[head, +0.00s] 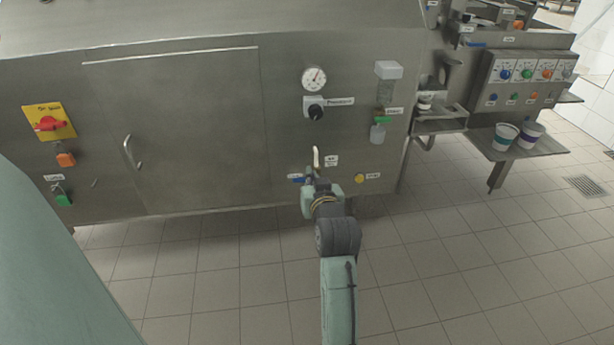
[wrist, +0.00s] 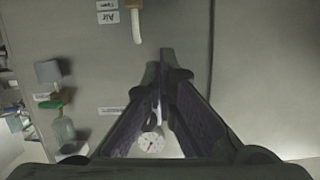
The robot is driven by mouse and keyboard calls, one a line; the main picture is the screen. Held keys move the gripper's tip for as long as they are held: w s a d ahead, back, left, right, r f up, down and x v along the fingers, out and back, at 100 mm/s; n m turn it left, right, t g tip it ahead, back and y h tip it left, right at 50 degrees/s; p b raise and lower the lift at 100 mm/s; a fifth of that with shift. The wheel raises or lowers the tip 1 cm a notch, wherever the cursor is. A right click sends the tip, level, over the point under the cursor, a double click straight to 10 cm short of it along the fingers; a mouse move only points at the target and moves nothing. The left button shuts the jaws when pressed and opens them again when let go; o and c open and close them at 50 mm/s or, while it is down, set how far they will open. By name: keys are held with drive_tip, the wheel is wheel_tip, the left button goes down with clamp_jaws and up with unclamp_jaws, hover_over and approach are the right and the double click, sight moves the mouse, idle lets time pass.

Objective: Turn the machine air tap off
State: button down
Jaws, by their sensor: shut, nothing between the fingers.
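The air tap shows on the lower steel front of the machine in the head view. A pale upright pipe (head: 316,157) stands there, and a small blue piece (head: 296,179), perhaps the tap's handle, points left below it. My gripper (head: 309,174) is at this spot and hides part of the tap. In the wrist view the pale pipe (wrist: 137,25) hangs at the top edge beside labels reading "Air" and "Open" (wrist: 107,12). My gripper's fingertips (wrist: 160,72) are together and empty, a little apart from the pipe in the picture. Whether they touch the tap is not clear.
A pressure gauge (head: 314,78) and black knob (head: 315,111) sit above the tap. A yellow button (head: 359,178) is to its right. A cabinet door handle (head: 131,152) juts out at left. Cups (head: 505,136) stand on a right-hand shelf. Tiled floor in front is clear.

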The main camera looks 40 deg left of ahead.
drive_tip(key=p, duration=0.2)
hover_over(303, 178)
drive_tip(key=d, duration=0.2)
wheel_tip(303, 178, down, 3)
drive_tip(key=shift+s+a+f, duration=0.1)
drive_tip(key=shift+s+f, duration=0.25)
drive_tip(key=shift+f, duration=0.5)
drive_tip(key=shift+s+a+f, duration=0.1)
drive_tip(key=shift+s+f, duration=0.2)
drive_tip(key=shift+f, duration=0.55)
drive_tip(key=shift+s+a+f+n+b, duration=0.15)
drive_tip(key=shift+f+n+b, duration=0.25)
drive_tip(key=shift+f, duration=0.3)
